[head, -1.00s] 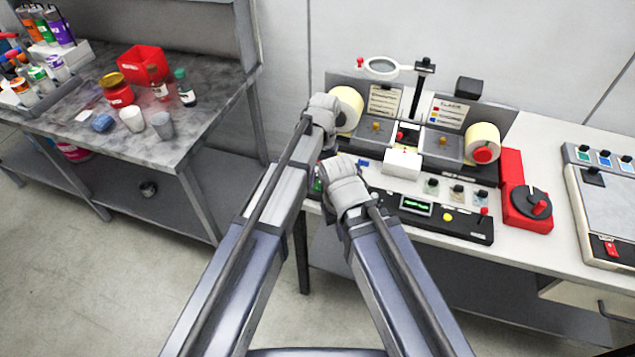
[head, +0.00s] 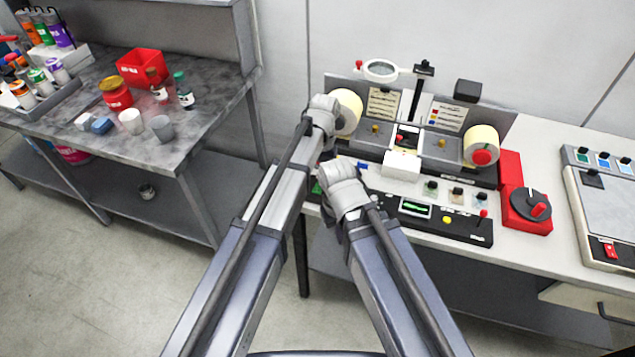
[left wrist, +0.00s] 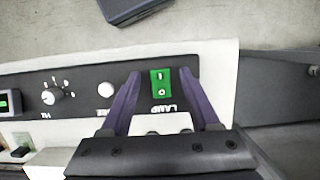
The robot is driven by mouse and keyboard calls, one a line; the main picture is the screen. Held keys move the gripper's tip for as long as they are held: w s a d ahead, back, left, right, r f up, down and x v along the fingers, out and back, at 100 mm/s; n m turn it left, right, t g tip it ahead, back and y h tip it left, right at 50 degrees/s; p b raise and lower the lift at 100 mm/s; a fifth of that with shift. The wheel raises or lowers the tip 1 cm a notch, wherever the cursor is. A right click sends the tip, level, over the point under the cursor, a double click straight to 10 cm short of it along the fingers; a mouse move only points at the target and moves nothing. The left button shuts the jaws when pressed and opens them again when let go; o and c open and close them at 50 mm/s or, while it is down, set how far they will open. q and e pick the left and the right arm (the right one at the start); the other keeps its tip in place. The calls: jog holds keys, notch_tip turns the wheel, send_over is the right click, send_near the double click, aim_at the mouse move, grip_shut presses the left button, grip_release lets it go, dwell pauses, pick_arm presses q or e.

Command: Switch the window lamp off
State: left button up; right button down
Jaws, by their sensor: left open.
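The lamp switch is a green rocker (left wrist: 161,82) with "LAMP" printed beside it, on the black front panel in the left wrist view. My left gripper (left wrist: 158,78) is open there, one finger on each side of the rocker, with nothing held. I cannot tell whether it touches the rocker. In the head view a bit of green (head: 316,188) shows beside my right wrist. The left fingers are hidden there, and so are the right gripper's fingers. The lit or unlit state of the window lamp is not clear.
A knob (left wrist: 58,95) and a round pale button (left wrist: 105,89) sit along the panel from the rocker. The rewinder has label rolls (head: 481,146), a magnifier (head: 381,70) and a red crank unit (head: 527,204). A cluttered side table (head: 207,122) stands at left.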

pick_arm(q)
jog(key=p+v, duration=0.7)
jog(key=shift+r, duration=0.3)
jog(key=s+a+f+t+b, duration=0.1)
jog(key=s+a+f, duration=0.1)
jog(key=s, duration=0.7)
jog(key=s+a+f+t+b, duration=0.1)
jog(key=s+a, duration=0.3)
jog(key=s, duration=0.5)
jog(key=shift+a+f+t+b, duration=0.3)
jog(key=shift+f+b, duration=0.1)
jog(key=shift+b, duration=0.1)
